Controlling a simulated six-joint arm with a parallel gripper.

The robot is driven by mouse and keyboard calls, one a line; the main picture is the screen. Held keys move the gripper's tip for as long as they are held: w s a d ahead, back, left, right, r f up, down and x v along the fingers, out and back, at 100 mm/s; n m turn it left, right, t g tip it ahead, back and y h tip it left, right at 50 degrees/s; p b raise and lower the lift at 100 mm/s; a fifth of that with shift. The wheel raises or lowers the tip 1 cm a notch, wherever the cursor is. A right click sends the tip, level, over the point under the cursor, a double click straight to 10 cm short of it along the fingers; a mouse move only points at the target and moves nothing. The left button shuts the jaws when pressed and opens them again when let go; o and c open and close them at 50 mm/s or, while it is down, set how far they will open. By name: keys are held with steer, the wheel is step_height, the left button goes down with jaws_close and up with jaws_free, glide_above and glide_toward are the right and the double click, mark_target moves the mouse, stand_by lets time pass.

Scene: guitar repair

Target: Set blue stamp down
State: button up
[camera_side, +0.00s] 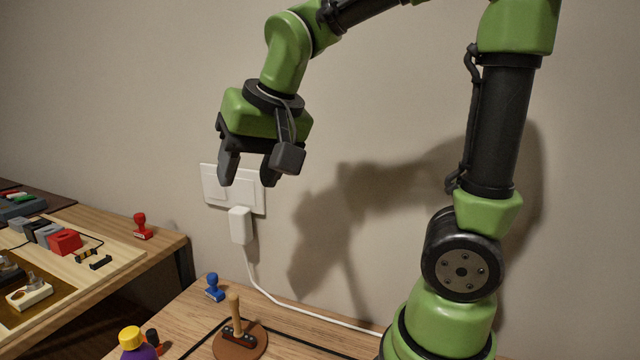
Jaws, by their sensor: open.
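The blue stamp (214,288) stands upright on the near wooden table (185,318), close to its back left edge. My gripper (248,183) is open and empty, pointing down. It is in the air well above the table and appears in front of the wall outlet. In the picture it is above and a little right of the blue stamp, clearly apart from it.
A wooden-handled tool on a round brown base (240,342) stands right of the stamp. A yellow-capped purple bottle (132,342) is at the front. A white cable (268,293) runs from a plug. A red stamp (142,227) stands on the left table beside a parts board.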

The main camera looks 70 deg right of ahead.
steer(key=shift+o, duration=0.9)
steer(key=s+a+n+t+y, duration=0.2)
steer(key=s+a+n, duration=0.1)
steer(key=s, duration=0.8)
steer(key=shift+a+r, duration=0.2)
steer(key=shift+r, duration=0.15)
steer(key=shift+o, duration=0.6)
steer(key=shift+s+a, duration=0.1)
steer(key=shift+s, duration=0.05)
